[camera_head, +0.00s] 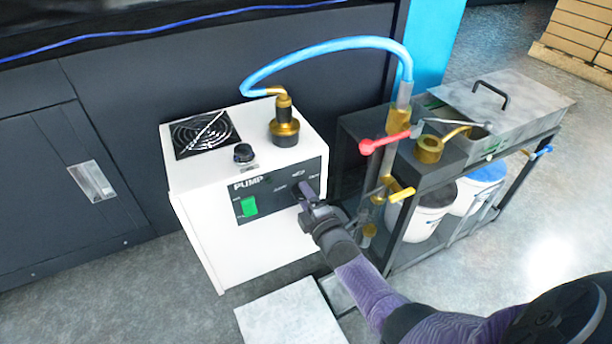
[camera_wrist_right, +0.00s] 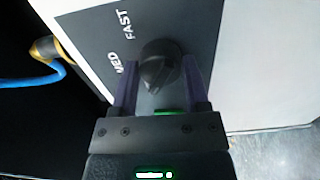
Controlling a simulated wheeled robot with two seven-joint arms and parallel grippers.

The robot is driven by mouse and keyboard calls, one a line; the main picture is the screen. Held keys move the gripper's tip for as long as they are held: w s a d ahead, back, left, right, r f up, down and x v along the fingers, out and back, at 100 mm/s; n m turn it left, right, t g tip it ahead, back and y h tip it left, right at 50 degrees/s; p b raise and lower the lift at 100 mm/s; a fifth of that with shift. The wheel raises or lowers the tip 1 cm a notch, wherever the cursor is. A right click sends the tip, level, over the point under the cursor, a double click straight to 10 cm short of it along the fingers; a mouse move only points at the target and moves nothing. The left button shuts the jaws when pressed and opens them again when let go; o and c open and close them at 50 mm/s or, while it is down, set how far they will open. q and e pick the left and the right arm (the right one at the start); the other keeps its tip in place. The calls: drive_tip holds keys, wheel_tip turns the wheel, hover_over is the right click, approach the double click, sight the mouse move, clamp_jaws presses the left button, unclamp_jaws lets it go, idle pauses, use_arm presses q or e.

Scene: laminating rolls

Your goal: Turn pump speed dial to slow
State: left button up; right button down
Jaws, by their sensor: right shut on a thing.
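The pump (camera_head: 200,215) is a white box with a dark front panel (camera_wrist_right: 105,45). The dark round speed dial (camera_wrist_right: 160,62) sits on this panel, with the labels FAST and MED beside it in the wrist view. No SLOW label is readable there, and I cannot tell exactly where the dial points. My right gripper (camera_head: 305,192) reaches the panel's right part and hides the dial in the head view. In the wrist view its two purple fingers (camera_wrist_right: 162,75) stand on either side of the dial, shut on it. My left gripper is not in view.
A green switch (camera_head: 249,206) is on the panel's left part. A brass fitting (camera_head: 284,128) with a blue hose (camera_head: 330,45) stands on the pump. A dark cart (camera_head: 440,175) with a red-handled valve (camera_head: 385,140) and white buckets stands close at right.

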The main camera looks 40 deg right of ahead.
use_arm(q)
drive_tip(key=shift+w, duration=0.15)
use_arm(e)
drive_tip(key=shift+n, duration=0.4)
drive_tip(key=shift+c, duration=0.4)
unclamp_jaws()
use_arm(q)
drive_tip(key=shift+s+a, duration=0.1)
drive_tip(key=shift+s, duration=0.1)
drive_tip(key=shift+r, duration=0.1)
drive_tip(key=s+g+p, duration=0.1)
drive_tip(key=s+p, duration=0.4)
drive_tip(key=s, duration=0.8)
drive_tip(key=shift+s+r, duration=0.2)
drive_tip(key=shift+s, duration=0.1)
use_arm(e)
drive_tip(key=v, duration=1)
drive_tip(key=shift+d, duration=0.1)
